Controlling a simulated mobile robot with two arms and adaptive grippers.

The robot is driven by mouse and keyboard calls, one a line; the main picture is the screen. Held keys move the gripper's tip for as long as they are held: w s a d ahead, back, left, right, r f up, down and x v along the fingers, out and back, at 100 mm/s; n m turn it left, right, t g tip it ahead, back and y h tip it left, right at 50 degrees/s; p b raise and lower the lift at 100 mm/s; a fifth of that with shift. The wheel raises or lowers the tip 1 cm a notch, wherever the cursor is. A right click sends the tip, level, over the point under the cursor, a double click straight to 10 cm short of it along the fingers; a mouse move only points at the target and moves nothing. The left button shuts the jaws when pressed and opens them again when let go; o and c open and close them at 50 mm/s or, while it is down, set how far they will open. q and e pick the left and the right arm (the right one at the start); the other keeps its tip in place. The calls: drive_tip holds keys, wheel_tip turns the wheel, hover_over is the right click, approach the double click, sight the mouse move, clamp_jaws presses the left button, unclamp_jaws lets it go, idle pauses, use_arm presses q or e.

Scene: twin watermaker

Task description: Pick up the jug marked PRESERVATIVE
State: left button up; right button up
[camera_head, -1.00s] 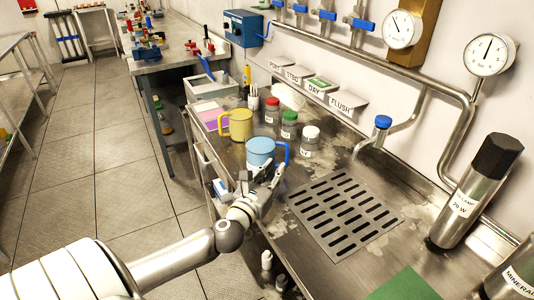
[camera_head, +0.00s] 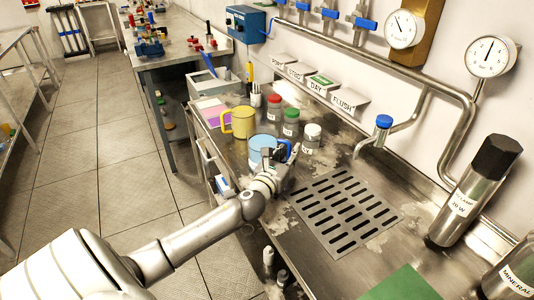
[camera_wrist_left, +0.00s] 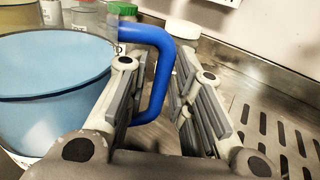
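A light blue jug (camera_head: 260,146) with a darker blue handle stands on the metal counter; no PRESERVATIVE marking is readable on it. In the left wrist view the jug (camera_wrist_left: 45,85) fills the left side, with its handle (camera_wrist_left: 160,70) between my fingers. My left gripper (camera_head: 283,163) is at the handle and hides part of the jug in the head view. The gripper (camera_wrist_left: 165,80) is open, with one finger on the jug side of the handle and one outside. Contact cannot be told. A yellow jug (camera_head: 240,122) stands behind the blue one. My right gripper is not in view.
Small jars with red (camera_head: 273,103), green (camera_head: 291,113) and white lids (camera_head: 313,131) stand close behind the blue jug. A slotted drain (camera_head: 345,212) lies to the right. A tap with a blue knob (camera_head: 383,122) is by the wall.

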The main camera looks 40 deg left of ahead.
sight(287, 143)
use_arm(q)
clamp_jaws()
drive_tip(key=shift+r, duration=0.1)
idle(0.4)
drive_tip(key=shift+r, duration=0.15)
drive_tip(key=shift+r+p, duration=0.3)
drive_tip(key=shift+r, duration=1.05)
drive_tip(key=shift+a+r, duration=0.2)
drive_tip(key=shift+r, duration=0.1)
drive_tip(key=s+a+r, duration=0.5)
drive_tip(key=a+r, duration=0.4)
drive_tip(key=a, duration=0.3)
drive_tip(key=shift+a+b, duration=0.15)
drive_tip(key=shift+b, duration=0.15)
